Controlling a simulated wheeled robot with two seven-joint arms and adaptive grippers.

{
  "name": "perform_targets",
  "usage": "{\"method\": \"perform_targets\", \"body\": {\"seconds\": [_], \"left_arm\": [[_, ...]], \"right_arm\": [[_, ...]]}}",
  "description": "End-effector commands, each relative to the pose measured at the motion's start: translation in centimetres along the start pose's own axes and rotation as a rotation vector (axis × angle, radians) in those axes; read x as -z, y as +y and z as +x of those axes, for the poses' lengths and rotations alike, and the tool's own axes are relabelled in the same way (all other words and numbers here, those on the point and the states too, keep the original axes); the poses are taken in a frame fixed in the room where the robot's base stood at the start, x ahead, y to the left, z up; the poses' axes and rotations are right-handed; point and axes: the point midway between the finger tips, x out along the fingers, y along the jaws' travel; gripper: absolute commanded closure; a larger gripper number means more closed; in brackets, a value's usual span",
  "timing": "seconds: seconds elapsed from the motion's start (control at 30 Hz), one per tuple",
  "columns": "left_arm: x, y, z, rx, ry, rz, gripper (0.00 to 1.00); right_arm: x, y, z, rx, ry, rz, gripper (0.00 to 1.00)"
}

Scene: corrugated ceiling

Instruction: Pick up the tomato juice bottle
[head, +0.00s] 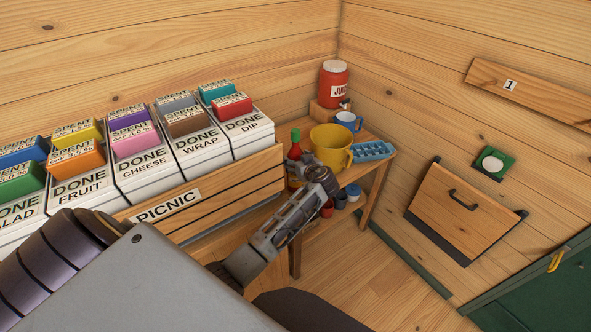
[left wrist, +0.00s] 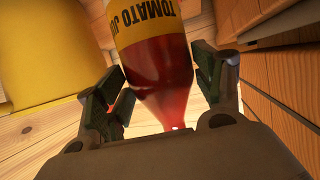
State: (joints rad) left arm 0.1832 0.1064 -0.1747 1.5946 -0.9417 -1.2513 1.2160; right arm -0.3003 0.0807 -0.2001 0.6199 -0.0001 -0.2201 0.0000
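The tomato juice bottle (head: 294,152) is red with a green cap and stands on the small wooden table's near left part, partly hidden behind my left gripper (head: 318,181). In the left wrist view the bottle (left wrist: 155,55) shows its yellow "TOMATO JU" label, upside down, and its red tapering part lies between the two fingers of my left gripper (left wrist: 160,92). The fingers are spread on either side of it, with no clear grip visible. The cap is hidden in the left wrist view. My right gripper is not in view.
Beside the bottle is a yellow pot (head: 332,146); a blue mug (head: 348,121), a blue tray (head: 372,151) and a red juice dispenser (head: 333,84) share the table (head: 375,170). A wooden picnic crate (head: 230,187) with labelled boxes stands left. Small pots sit on the lower shelf.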

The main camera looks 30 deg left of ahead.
Motion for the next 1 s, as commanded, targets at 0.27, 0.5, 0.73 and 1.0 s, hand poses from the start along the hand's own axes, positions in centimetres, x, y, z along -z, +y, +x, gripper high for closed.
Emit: {"method": "perform_targets", "body": {"seconds": [0.27,0.5,0.73,1.0], "left_arm": [[0.0,0.0,0.0,0.000,0.000,0.000,0.74],[0.0,0.0,0.0,0.000,0.000,0.000,1.00],[0.3,0.1,-0.1,-0.002,0.006,-0.003,1.00],[1.0,0.1,-0.3,-0.002,0.006,-0.005,1.00]], "right_arm": [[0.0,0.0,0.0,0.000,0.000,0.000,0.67],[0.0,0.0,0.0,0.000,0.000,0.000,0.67],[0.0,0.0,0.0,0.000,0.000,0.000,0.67],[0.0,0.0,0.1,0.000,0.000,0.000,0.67]]}}
